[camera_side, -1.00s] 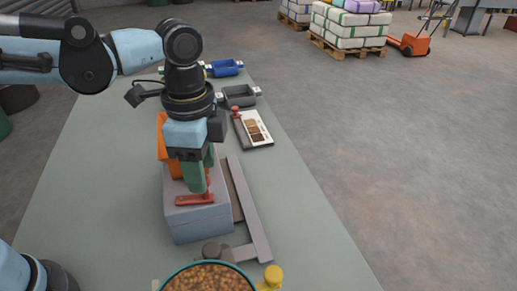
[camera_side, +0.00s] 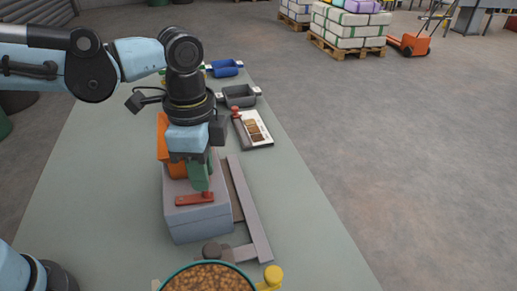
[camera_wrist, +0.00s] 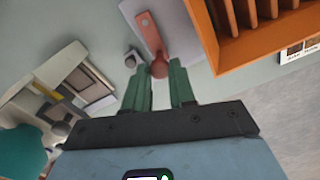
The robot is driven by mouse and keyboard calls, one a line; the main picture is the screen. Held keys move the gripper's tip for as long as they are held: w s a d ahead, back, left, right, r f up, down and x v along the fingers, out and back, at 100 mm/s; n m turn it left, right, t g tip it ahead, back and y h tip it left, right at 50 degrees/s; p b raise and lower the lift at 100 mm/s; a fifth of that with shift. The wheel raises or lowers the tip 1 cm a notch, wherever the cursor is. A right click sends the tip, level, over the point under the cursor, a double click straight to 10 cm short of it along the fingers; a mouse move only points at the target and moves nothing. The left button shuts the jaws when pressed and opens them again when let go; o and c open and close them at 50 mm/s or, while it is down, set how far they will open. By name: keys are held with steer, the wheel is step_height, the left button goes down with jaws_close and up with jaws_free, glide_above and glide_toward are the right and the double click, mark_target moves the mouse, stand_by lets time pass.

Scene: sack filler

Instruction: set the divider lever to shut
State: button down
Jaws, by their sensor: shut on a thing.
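The divider lever (camera_side: 194,199) is a flat red bar with a rounded knob, lying on top of a grey box (camera_side: 202,225). In the wrist view the lever (camera_wrist: 150,36) runs up and slightly left from its knob, which sits between my green fingertips. My gripper (camera_side: 203,187) points down over the right end of the lever and is shut on the knob. It also shows in the wrist view (camera_wrist: 166,70). An orange slatted part (camera_wrist: 245,30) stands on the box behind the lever; in the side view it (camera_side: 163,140) is partly hidden by my gripper.
Grey bars (camera_side: 250,215) lie right of the box. A round container of brown pellets (camera_side: 207,279) and a yellow knob (camera_side: 272,275) are in front. Behind are a sample card (camera_side: 257,127), a dark tray (camera_side: 240,97) and a blue tray (camera_side: 224,69). The right table edge is clear.

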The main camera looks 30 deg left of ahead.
steer(key=shift+w+a+n, duration=0.2)
steer(key=shift+w+n, duration=0.05)
steer(key=shift+n, duration=0.55)
steer(key=c, duration=0.9)
jaws_free()
steer(key=shift+c, duration=0.2)
steer(key=shift+r, duration=0.1)
step_height(320, 180, up, 12)
